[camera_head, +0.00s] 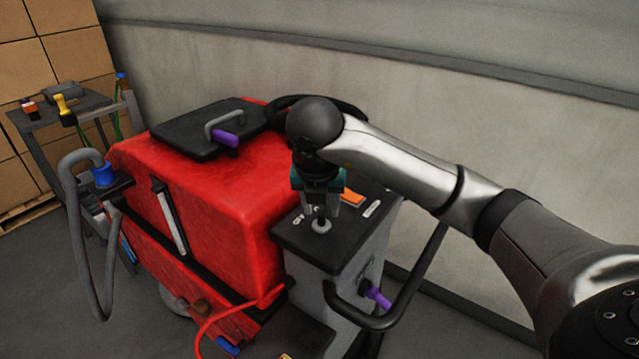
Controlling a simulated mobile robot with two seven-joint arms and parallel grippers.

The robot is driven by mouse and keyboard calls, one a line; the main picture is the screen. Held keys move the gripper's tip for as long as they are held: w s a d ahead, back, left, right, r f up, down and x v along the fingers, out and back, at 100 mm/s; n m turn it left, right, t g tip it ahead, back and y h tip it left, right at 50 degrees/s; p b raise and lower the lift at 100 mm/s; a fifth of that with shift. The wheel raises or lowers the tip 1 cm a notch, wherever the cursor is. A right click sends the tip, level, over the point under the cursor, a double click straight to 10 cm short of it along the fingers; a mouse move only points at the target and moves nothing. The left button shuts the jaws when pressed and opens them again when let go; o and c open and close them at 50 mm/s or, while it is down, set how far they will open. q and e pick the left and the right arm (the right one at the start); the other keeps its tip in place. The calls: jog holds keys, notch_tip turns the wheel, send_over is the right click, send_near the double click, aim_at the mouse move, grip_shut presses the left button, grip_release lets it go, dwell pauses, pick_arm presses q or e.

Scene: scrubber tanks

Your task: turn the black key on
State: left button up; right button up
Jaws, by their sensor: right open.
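The red scrubber (205,190) stands in the middle, with a dark grey control panel (345,245) at its right end. The black key (321,213) stands in a round light grey switch base (321,226) on the top of this panel. My right gripper (320,205) points down over the key with its jaws open. Its fingertips are around or just behind the key; I cannot tell if they touch it. The gripper hides part of the panel's back and the upper end of the key. My left gripper is not in view.
A black lid (190,135) with a grey handle lies on the scrubber. A steering wheel (355,108) is partly behind my right arm. A black handle bar (415,285) sticks out at the panel's right. A grey cart (65,110) and stacked boxes (75,55) stand at the left.

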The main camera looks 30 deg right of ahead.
jog(key=p+v, duration=0.4)
jog(key=v, duration=1)
jog(key=shift+p, duration=0.4)
jog(key=shift+s, duration=0.1)
